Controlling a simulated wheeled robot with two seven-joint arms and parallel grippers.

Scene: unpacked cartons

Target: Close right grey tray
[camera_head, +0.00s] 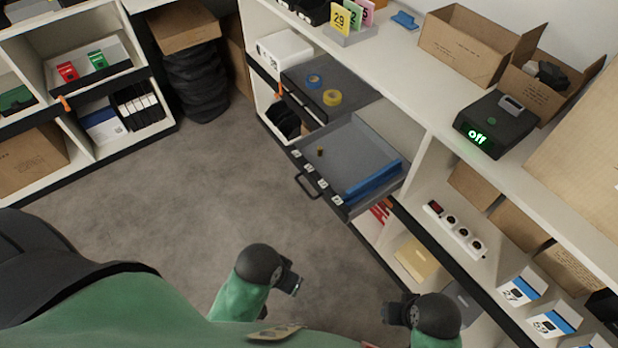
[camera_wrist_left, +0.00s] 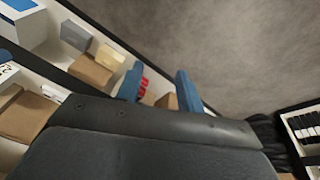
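A grey tray (camera_head: 338,165) is pulled out of the shelf unit in the head view, sticking out over the floor. Its dark front has a black handle (camera_head: 308,186) and several small white labels. A blue bar (camera_head: 372,179) and a small brownish piece (camera_head: 320,152) lie in it. My left gripper (camera_head: 292,284) is below the tray in the picture, apart from the handle. The left wrist view shows its two blue fingers (camera_wrist_left: 160,88) spread with nothing between them. My right gripper (camera_head: 392,312) is low, near the shelf; its fingers are too small to read.
A darker tray (camera_head: 305,88) with blue and yellow tape rolls sits behind the grey one. The counter holds cartons (camera_head: 468,45) and a black device (camera_head: 496,125) reading "off". A power strip (camera_head: 455,229) lies in the right shelf. The carpet (camera_head: 200,200) left of the tray is clear.

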